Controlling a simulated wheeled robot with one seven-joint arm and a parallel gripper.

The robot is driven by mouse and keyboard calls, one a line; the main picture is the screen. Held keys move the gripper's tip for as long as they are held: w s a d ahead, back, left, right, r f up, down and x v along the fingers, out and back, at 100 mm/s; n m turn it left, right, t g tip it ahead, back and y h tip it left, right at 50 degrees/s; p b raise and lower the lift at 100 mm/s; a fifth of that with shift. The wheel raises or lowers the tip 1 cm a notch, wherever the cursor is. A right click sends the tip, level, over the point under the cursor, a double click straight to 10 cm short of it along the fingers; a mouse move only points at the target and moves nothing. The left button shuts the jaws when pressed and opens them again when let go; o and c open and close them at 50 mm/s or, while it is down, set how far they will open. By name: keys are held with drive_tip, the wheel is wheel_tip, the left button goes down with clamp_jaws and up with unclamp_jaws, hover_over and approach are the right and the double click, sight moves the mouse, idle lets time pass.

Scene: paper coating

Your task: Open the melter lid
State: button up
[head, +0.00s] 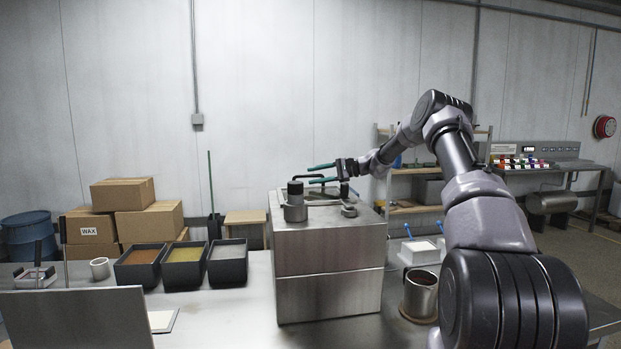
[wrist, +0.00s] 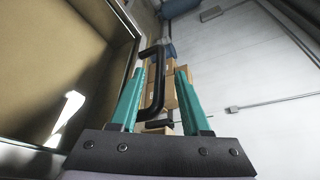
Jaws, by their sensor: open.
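The melter (head: 328,262) is a steel box on the bench in the middle of the head view. My gripper (head: 309,175) is over its top, its green fingers apart, one above the other in the picture. A black bar handle (head: 302,178) shows by the fingertips. In the wrist view the handle (wrist: 152,88) is a bent black bar between the open fingers of my gripper (wrist: 162,70), nearer the left finger. I cannot tell whether they touch. A steel-edged tan surface (wrist: 60,70) fills the left of that view. The head view shows no raised lid.
A dark cylindrical fitting (head: 295,205) stands on the melter's front left top. Black bins (head: 228,266) with coloured contents stand left of it. A metal pot (head: 421,296) is at its right. Cardboard boxes (head: 148,222) are stacked behind the bench.

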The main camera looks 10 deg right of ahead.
drive_tip(key=shift+x, duration=0.95)
drive_tip(key=shift+c, duration=0.4)
clamp_jaws()
idle(0.4)
